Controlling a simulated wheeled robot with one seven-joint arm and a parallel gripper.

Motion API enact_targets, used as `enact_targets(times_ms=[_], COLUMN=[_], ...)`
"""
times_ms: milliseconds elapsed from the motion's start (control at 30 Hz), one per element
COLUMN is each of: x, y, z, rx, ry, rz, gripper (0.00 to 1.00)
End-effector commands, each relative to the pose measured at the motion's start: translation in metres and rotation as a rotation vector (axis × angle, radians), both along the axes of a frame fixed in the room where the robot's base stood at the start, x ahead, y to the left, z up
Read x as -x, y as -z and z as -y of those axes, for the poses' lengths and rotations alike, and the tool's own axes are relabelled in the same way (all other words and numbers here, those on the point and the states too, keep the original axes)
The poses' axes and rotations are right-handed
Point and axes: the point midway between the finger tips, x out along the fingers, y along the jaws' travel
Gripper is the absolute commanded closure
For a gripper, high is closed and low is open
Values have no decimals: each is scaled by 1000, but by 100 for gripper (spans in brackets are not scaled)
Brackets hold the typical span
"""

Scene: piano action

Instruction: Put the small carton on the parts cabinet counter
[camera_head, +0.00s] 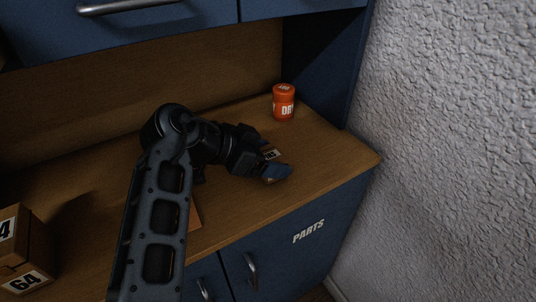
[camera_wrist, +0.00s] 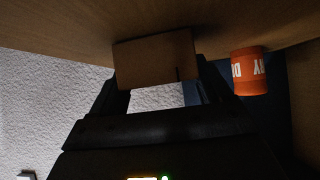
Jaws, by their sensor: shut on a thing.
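The small carton (camera_wrist: 155,58) is brown and sits between the fingers of my gripper (camera_wrist: 158,80) in the wrist view. My gripper is shut on it. In the head view my gripper (camera_head: 270,165) is over the right part of the parts cabinet counter (camera_head: 245,208), near its front edge. Only a little of the carton and its white label (camera_head: 271,154) shows there, as the fingers hide the rest. The carton is at or just above the wooden surface; I cannot tell whether it touches.
An orange jar (camera_head: 284,105) stands behind the gripper, near the counter's back right. Brown cartons marked 64 (camera_head: 38,258) are at the far left. Another brown item (camera_head: 195,212) is partly hidden by my arm. A rough grey wall (camera_head: 450,150) stands right of the cabinet.

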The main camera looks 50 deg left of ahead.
Motion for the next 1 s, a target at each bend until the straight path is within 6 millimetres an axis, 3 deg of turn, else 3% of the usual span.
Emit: enact_targets(times_ms=[267, 300, 500, 800, 1000], x=[0, 0, 0, 0, 22], y=[3, 2, 2, -2, -17], z=[0, 0, 0, 0, -3], rx=[1, 0, 1, -1, -2], ry=[1, 1, 1, 1, -2], rz=[0, 0, 0, 0, 2], gripper=[52, 19, 0, 0, 0])
